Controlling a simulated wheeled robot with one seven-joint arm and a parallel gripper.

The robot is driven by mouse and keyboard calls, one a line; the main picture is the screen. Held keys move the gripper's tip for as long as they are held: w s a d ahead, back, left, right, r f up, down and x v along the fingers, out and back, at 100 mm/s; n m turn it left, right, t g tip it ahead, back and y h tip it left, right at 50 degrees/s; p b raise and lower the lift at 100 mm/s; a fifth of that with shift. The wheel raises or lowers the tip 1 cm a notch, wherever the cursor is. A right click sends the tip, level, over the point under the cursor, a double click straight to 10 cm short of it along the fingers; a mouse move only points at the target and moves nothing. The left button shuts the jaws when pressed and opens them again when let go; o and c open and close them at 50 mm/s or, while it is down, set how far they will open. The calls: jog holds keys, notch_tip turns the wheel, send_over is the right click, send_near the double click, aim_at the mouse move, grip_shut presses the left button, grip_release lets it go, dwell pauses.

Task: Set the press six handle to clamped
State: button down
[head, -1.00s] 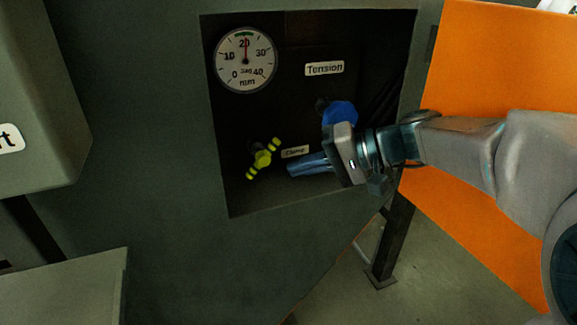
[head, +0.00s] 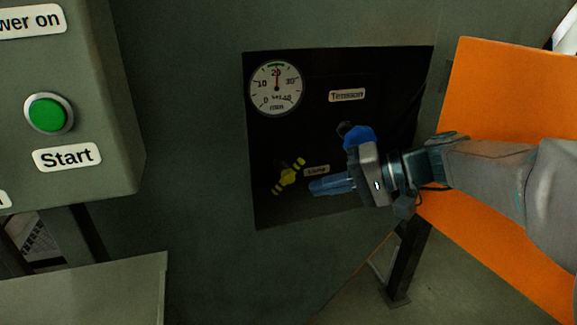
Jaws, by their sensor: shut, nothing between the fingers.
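The clamp handle (head: 288,175) is a yellow-green bar with dark bands and a round hub. It sits low in the dark recess of the press, left of the label "Clamp" (head: 317,170). The bar is tilted, its upper end to the right. My gripper (head: 314,187) is shut and empty, its blue fingers pointing left toward the handle. The fingertips appear a little to the right of the handle and apart from it; the depth between them is hard to judge.
A blue knob (head: 358,137) under the label "Tension" (head: 347,95) is partly hidden by my gripper. A sag gauge (head: 276,89) reads about 20 mm. An orange panel (head: 500,110) stands open at right. A box with a green Start button (head: 49,114) is at left.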

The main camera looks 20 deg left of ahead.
jog(key=s+d+f+m+t+h, duration=0.1)
jog(key=s+d+f+h, duration=0.5)
jog(key=d+f, duration=0.3)
jog(key=s+d+f+m+t+h, duration=0.1)
jog(key=s+d+f+h, duration=0.6)
jog(key=d, duration=0.8)
jog(key=shift+d+f+m, duration=0.2)
jog(key=shift+f+m, duration=0.4)
jog(key=shift+f, duration=0.3)
